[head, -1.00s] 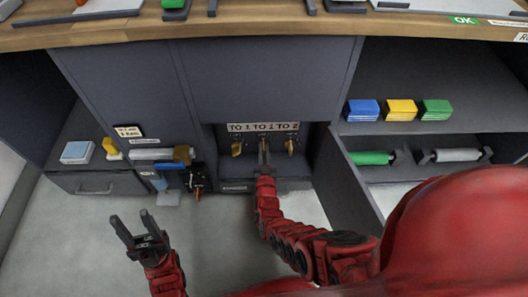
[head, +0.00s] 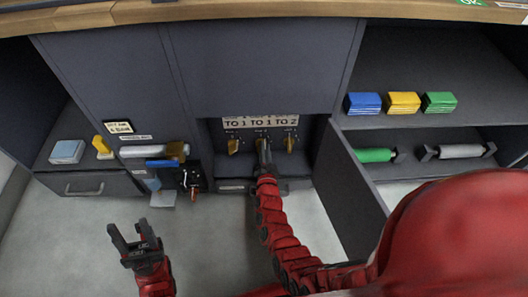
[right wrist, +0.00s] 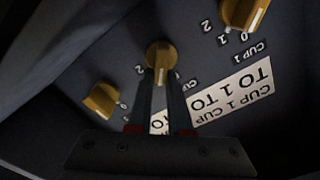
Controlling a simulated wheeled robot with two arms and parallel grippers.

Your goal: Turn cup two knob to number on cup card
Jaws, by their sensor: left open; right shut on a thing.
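Three yellow knobs sit in a row in the recessed bay: a left knob (head: 233,146), the middle cup two knob (right wrist: 158,52) and a right knob (head: 290,144). The white cup card (head: 261,121) above them reads "TO 1 TO 1 TO 2". The right wrist view shows the card (right wrist: 235,92) upside down, with "CUP 1" by the knob at upper right (right wrist: 242,12). My right gripper (head: 264,146) is shut on the middle knob, its fingers hiding part of it. A pale mark on that knob points toward my gripper. My left gripper (head: 133,240) is open and empty over the floor.
An open door (head: 350,190) stands right of the bay. Shelves beyond hold blue (head: 362,103), yellow (head: 403,102) and green (head: 439,102) stacks, with green (head: 375,155) and grey (head: 460,151) rollers below. A drawer (head: 90,186) is at left.

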